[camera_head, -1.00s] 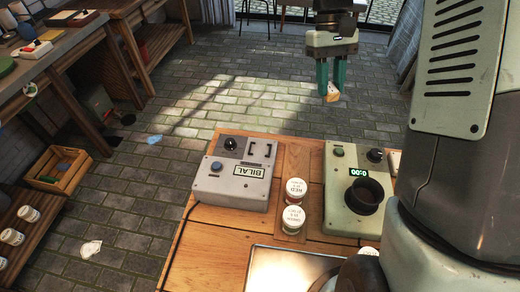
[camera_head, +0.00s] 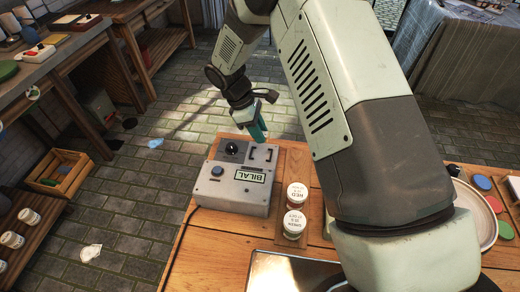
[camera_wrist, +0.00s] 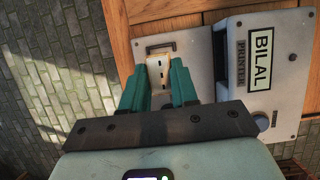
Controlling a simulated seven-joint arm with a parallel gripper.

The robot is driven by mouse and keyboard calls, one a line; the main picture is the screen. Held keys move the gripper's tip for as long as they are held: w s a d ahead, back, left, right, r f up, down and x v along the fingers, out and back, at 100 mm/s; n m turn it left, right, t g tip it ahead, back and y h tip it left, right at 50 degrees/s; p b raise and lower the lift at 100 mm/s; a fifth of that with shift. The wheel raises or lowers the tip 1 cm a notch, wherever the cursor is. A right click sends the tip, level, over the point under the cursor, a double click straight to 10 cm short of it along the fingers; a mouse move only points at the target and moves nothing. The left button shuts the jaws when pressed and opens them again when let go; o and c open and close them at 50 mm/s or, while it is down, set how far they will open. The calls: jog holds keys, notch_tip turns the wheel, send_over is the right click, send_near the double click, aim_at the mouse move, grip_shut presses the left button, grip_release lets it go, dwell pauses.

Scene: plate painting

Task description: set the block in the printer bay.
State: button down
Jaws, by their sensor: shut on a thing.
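The grey printer (camera_head: 232,199), labelled BILAL, sits on the wooden table. Its bay (camera_head: 264,153) is the dark-bracketed spot at its back right corner. My gripper (camera_head: 258,134) is just above and behind that bay, pointing down. In the wrist view my gripper (camera_wrist: 163,85) is shut on a small pale block (camera_wrist: 156,74) with dark marks. The block is over the printer's plate (camera_wrist: 193,62), close to the bay; whether it touches I cannot tell. In the head view the block is hidden by the fingers. The printer label (camera_wrist: 260,58) shows to the right.
The printer has a black knob (camera_head: 232,148) and a blue button (camera_head: 217,170). Two white-lidded jars (camera_head: 296,193) stand to its right. My arm covers the table's middle.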

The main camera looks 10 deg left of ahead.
aim_at(264, 155)
jog(key=shift+f, duration=3.5)
jog(key=shift+f, duration=0.2)
jog(key=c, duration=0.9)
grip_release()
jog(key=shift+o, duration=0.2)
jog(key=shift+r, duration=0.15)
